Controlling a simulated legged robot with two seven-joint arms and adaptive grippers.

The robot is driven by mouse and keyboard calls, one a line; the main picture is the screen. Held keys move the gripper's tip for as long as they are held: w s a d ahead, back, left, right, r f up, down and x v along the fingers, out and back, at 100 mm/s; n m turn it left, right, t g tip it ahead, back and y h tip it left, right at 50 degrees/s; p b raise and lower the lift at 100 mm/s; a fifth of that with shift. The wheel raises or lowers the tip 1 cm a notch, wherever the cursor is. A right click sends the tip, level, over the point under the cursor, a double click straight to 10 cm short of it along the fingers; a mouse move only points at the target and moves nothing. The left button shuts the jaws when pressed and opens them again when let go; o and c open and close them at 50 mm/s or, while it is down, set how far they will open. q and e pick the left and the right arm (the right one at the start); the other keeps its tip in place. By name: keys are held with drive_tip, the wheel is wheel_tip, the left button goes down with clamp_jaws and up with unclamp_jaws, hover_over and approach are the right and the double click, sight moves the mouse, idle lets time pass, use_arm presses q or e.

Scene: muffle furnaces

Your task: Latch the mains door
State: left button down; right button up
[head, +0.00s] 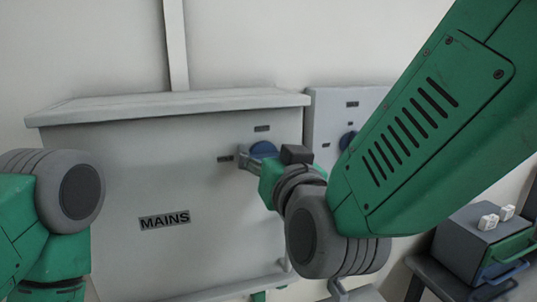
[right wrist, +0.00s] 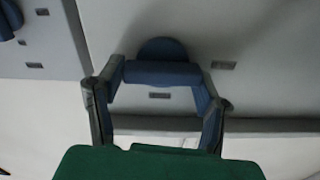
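The mains door is the front of a grey cabinet (head: 140,190) marked MAINS in the head view. It looks closed. A round blue latch knob (head: 263,149) sits near its upper right edge. My right gripper (head: 246,158) is at this knob and partly covers it. In the right wrist view, the knob's blue bar (right wrist: 162,73) lies between the two fingertips, and both appear to touch its ends. The right gripper (right wrist: 162,80) looks shut on it. My left arm shows at the left edge of the head view, but its gripper is not in view.
A second grey panel (head: 327,108) with a blue knob (head: 347,140) stands just right of the cabinet, partly behind my right arm. A dark box (head: 468,238) with white switches is at the lower right. A vertical conduit (head: 176,45) runs above the cabinet.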

drive_tip(key=shift+a, duration=0.4)
drive_tip(key=c, duration=0.4)
drive_tip(key=shift+w+d, duration=0.1)
drive_tip(key=shift+d, duration=0.15)
drive_tip(key=shift+d+f+n, duration=0.1)
drive_tip(key=shift+d+n, duration=0.1)
drive_tip(key=shift+n, duration=0.7)
drive_tip(key=shift+a, duration=0.1)
drive_tip(key=shift+c, duration=0.2)
drive_tip(key=shift+a, duration=0.25)
drive_tip(key=o, duration=0.8)
drive_tip(key=shift+d, duration=0.1)
drive_tip(key=o, duration=0.4)
drive_tip(key=shift+d+f, duration=0.1)
drive_tip(key=shift+c, duration=0.2)
use_arm(q)
drive_tip(key=shift+w+f, duration=0.1)
drive_tip(key=shift+w, duration=0.05)
use_arm(e)
drive_tip(key=shift+w, duration=0.1)
